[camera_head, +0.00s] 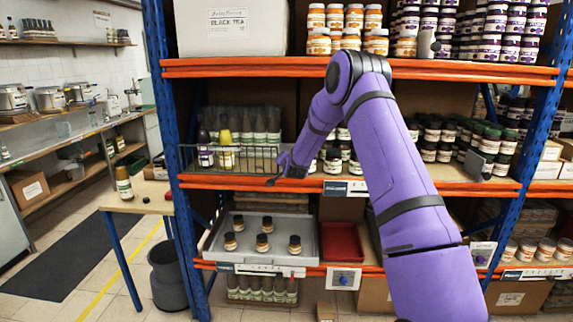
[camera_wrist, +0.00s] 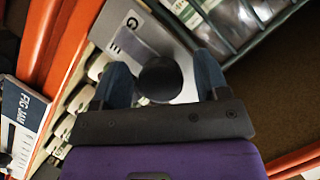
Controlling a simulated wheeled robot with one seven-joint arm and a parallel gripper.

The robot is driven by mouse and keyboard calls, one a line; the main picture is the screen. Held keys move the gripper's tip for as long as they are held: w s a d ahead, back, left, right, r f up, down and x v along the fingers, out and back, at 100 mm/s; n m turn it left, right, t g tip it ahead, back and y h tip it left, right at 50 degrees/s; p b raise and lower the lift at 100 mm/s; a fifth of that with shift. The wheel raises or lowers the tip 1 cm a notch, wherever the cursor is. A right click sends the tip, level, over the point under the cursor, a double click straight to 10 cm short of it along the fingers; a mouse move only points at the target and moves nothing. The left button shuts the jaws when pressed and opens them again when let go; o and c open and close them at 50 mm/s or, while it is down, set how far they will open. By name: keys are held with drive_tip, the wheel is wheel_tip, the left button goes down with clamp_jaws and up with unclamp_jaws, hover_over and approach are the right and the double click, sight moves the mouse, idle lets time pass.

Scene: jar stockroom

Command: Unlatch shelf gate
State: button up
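A wire gate (camera_head: 240,158) runs along the left part of the middle shelf's front, before several bottles. My gripper (camera_head: 277,172) is at the gate's right end, with my arm reaching across from the right. In the wrist view, a dark round knob (camera_wrist: 160,79) sits on a grey plate (camera_wrist: 128,40) with partly hidden lettering. My gripper's two blue-grey fingers (camera_wrist: 162,82) are open, one on each side of the knob, with a visible gap on both sides. My arm and gripper hide the gate's right end in the head view.
Bottles (camera_head: 250,125) stand behind the gate, and dark jars (camera_head: 435,138) stand to the right. Below are a grey tray (camera_head: 225,257) with several jars and a red bin (camera_head: 342,242). The aisle at left is open.

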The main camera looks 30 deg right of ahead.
drive_tip(key=v, duration=1)
drive_tip(key=shift+s+r, duration=0.2)
drive_tip(key=shift+s, duration=0.15)
drive_tip(key=shift+a, duration=0.2)
drive_tip(key=s+a+r+n+g+y, duration=0.2)
drive_tip(key=s+a+r+n, duration=0.1)
drive_tip(key=s+a+r, duration=0.5)
drive_tip(key=s+a+r+n+g+y, duration=0.15)
drive_tip(key=s+a+r+n, duration=0.3)
drive_tip(key=s+r, duration=0.5)
drive_tip(key=s+a+n+g, duration=0.2)
drive_tip(key=s+a, duration=0.1)
drive_tip(key=s, duration=1.2)
drive_tip(key=s+a+r+n+g+y, duration=0.1)
drive_tip(key=s+a+n+g, duration=0.1)
drive_tip(key=s, duration=1.4)
drive_tip(key=shift+a+r+n+g, duration=0.25)
drive_tip(key=shift+a+n+g, duration=0.1)
drive_tip(key=shift+a+g, duration=0.25)
